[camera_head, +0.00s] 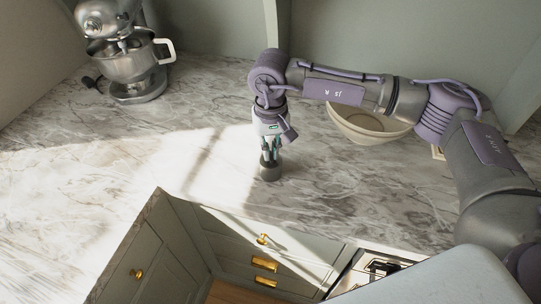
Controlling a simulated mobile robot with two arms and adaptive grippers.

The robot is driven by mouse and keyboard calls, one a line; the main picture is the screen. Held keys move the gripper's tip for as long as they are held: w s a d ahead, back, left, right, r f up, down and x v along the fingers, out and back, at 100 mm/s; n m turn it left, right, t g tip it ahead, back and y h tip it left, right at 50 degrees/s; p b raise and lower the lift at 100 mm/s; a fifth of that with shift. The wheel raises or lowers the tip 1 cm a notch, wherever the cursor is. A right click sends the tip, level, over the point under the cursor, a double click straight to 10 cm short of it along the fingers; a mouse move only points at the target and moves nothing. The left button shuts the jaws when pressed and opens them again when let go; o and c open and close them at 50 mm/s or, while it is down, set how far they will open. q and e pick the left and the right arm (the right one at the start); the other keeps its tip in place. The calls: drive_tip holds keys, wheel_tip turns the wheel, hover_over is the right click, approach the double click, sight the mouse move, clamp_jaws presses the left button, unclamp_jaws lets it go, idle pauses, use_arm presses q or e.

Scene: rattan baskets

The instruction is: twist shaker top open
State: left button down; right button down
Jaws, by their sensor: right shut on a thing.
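The shaker (270,172) is a small dark grey, upright cylinder on the marble counter, in the middle of the head view. My right gripper (269,156) points straight down over it and is shut on its top. The fingers cover most of the upper part, so I cannot tell whether the top is turned or loose. My left gripper is not in view.
The marble counter (90,185) is clear to the left of the shaker. A stand mixer (128,62) is at the back left. A beige bowl (362,132) sits behind my right arm. Cabinet drawers with brass handles (264,264) and a stove corner (372,268) are in front.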

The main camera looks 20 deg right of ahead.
idle(0.3)
drive_tip(key=shift+f+n+b, duration=0.15)
drive_tip(key=shift+n+b, duration=0.35)
drive_tip(key=shift+b, duration=0.2)
drive_tip(key=shift+n+b, duration=1.45)
drive_tip(key=shift+n, duration=0.25)
drive_tip(key=shift+n+b, duration=0.4)
drive_tip(key=shift+n, duration=0.3)
